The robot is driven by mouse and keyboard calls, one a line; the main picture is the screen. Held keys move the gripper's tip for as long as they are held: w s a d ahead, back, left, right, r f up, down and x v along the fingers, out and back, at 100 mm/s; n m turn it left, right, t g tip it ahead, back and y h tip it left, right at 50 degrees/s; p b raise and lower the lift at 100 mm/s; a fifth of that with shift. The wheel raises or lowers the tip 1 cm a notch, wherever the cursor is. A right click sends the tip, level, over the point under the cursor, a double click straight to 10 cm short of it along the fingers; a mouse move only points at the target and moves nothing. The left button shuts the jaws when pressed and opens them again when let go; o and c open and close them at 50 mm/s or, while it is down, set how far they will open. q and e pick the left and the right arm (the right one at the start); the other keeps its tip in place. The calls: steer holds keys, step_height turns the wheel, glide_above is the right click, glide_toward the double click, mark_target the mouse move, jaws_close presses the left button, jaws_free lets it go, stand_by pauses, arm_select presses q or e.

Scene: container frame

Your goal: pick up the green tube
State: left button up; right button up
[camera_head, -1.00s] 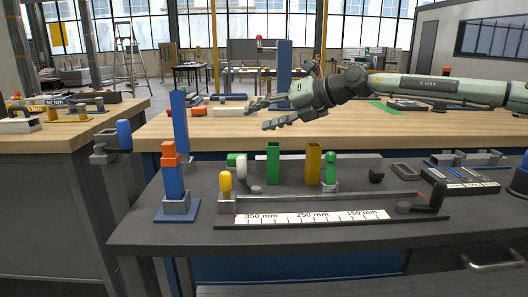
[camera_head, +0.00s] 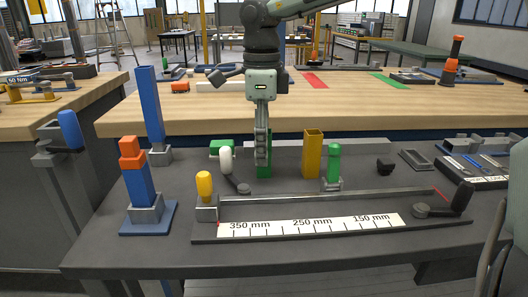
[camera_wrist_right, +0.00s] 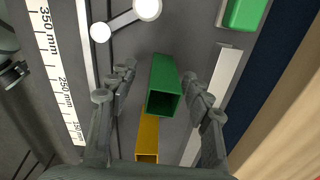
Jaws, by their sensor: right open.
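The green tube (camera_head: 264,163) is a square, hollow tube standing upright on the dark bench, behind the measuring fixture. The right wrist view looks down on its open top (camera_wrist_right: 163,102). My right gripper (camera_head: 262,148) points straight down over the tube and partly hides it in the head view. In the right wrist view my right gripper (camera_wrist_right: 161,84) is open, with one finger on each side of the tube. Gaps show between the fingers and the tube walls. My left gripper is not in view.
A yellow square tube (camera_head: 312,153) stands close to the right of the green one, and a green-handled clamp (camera_head: 333,162) beyond it. A white-handled lever (camera_head: 227,161) is just left. The long fixture with a millimetre scale (camera_head: 312,225) lies in front.

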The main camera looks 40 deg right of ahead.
steer(key=f, duration=0.3)
steer(key=shift+d+f, duration=0.25)
steer(key=shift+f, duration=0.05)
jaws_close()
